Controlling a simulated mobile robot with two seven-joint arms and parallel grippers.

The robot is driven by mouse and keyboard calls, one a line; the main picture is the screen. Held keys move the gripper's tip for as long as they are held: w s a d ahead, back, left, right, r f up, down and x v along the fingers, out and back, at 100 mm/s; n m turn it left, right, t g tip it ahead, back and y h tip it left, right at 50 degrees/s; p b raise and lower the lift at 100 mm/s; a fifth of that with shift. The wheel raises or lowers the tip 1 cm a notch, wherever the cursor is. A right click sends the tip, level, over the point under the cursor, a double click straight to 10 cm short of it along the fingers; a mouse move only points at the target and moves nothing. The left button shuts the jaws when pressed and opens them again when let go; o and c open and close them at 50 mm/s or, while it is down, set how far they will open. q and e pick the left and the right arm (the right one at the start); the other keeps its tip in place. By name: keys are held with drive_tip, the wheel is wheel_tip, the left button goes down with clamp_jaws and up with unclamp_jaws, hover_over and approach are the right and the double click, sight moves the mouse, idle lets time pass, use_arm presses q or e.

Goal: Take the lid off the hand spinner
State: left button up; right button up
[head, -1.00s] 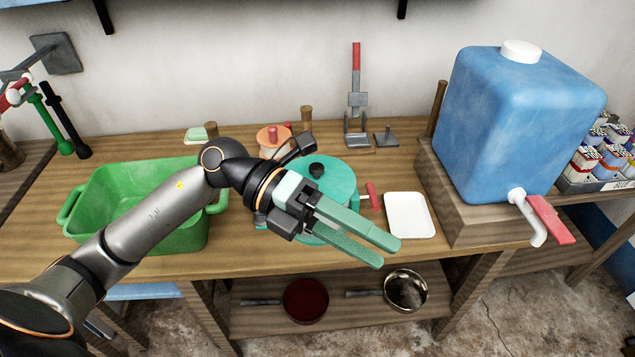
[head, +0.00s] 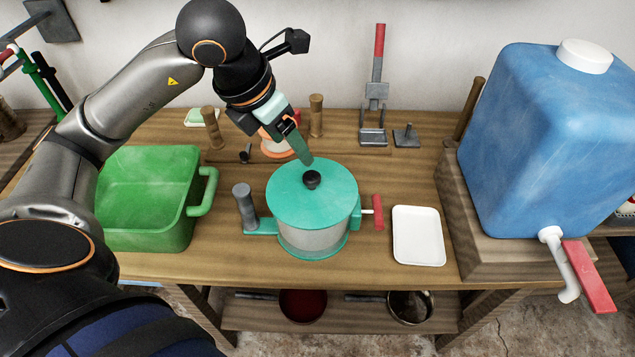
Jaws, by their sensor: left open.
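The hand spinner (head: 313,240) stands on the wooden bench, a pale see-through drum in a teal frame. Its round teal lid (head: 290,207) is on top, with a black knob (head: 312,180) at the lid's middle. A grey upright handle (head: 245,206) is on its left and a red crank grip (head: 378,212) on its right. My left gripper (head: 305,158) is open and empty, pointing down over the lid's back edge, just behind the knob. One finger shows best and largely hides the other. I cannot tell if it touches the lid. My right gripper is not in view.
A green tub (head: 150,215) stands to the left and a white tray (head: 418,236) to the right. A blue water tank (head: 530,150) with a red-handled tap (head: 588,277) is at the far right. Wooden posts and an orange-rimmed container (head: 279,149) stand behind the spinner.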

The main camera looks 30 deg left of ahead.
use_arm(q)
hover_over(312, 176)
drive_tip(key=s+a, duration=0.1)
drive_tip(key=s, duration=0.1)
drive_tip(key=f, duration=0.4)
drive_tip(key=shift+s+a+f, duration=0.1)
drive_tip(key=shift+s+f, duration=0.1)
drive_tip(key=shift+d+p+x, duration=0.15)
drive_tip(key=shift+p+x, duration=0.05)
drive_tip(key=shift+x, duration=1.1)
drive_tip(key=shift+d+p+x, duration=0.1)
drive_tip(key=shift+p+x, duration=0.05)
drive_tip(key=shift+x, duration=1.2)
clamp_jaws()
